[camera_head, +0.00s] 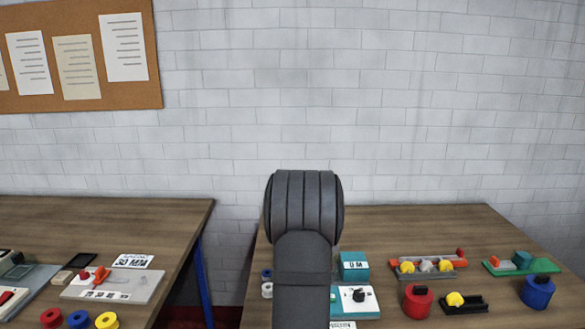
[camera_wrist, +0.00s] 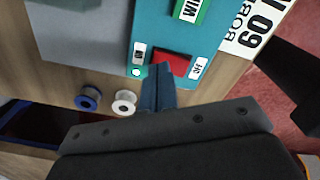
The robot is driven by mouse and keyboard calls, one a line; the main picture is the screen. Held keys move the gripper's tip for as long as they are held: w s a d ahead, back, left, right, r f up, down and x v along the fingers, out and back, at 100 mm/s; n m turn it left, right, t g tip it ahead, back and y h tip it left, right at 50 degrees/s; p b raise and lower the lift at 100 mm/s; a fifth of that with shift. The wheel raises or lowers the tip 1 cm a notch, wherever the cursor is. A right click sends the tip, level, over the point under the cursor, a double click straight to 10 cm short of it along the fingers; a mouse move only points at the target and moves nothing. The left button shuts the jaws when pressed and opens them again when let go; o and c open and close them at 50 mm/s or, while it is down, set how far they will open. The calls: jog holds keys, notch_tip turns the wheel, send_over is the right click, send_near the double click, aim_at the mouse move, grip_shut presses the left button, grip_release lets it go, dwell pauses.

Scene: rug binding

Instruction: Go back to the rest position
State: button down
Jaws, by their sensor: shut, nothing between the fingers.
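My gripper (camera_wrist: 157,72) shows in the wrist view as two narrow fingers pressed together, pointing away from the dark wrist body. Its tip is over or just beside the red rocker switch (camera_wrist: 173,66) on a teal panel (camera_wrist: 160,28); I cannot tell whether it touches. In the head view my dark grey arm stands upright in the middle and the gripper is out of sight.
A white spool (camera_wrist: 123,102) and a blue spool (camera_wrist: 88,97) lie close to the panel. The right table (camera_head: 440,225) carries a teal box (camera_head: 355,262), a red pot (camera_head: 418,303) and a blue pot (camera_head: 537,292). A gap separates it from the left table (camera_head: 150,220).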

notch_tip(320, 180, up, 6)
jog(key=shift+f, duration=0.25)
notch_tip(320, 180, down, 7)
jog(key=shift+f, duration=0.1)
notch_tip(320, 180, up, 9)
jog(key=d+f+m, duration=0.2)
jog(key=d+m, duration=0.2)
jog(key=d+f+m, duration=0.2)
jog(key=d+m, duration=0.2)
jog(key=d, duration=0.1)
jog(key=d+f+m, duration=0.2)
jog(key=d+m, duration=0.2)
jog(key=d, duration=0.1)
jog(key=shift+w+f+m+t, duration=0.15)
jog(key=shift+w+m+t, duration=0.05)
jog(key=shift+m+t, duration=0.1)
jog(key=shift+d+f+m, duration=0.3)
jog(key=shift+d+m, duration=0.2)
jog(key=shift+m, duration=0.1)
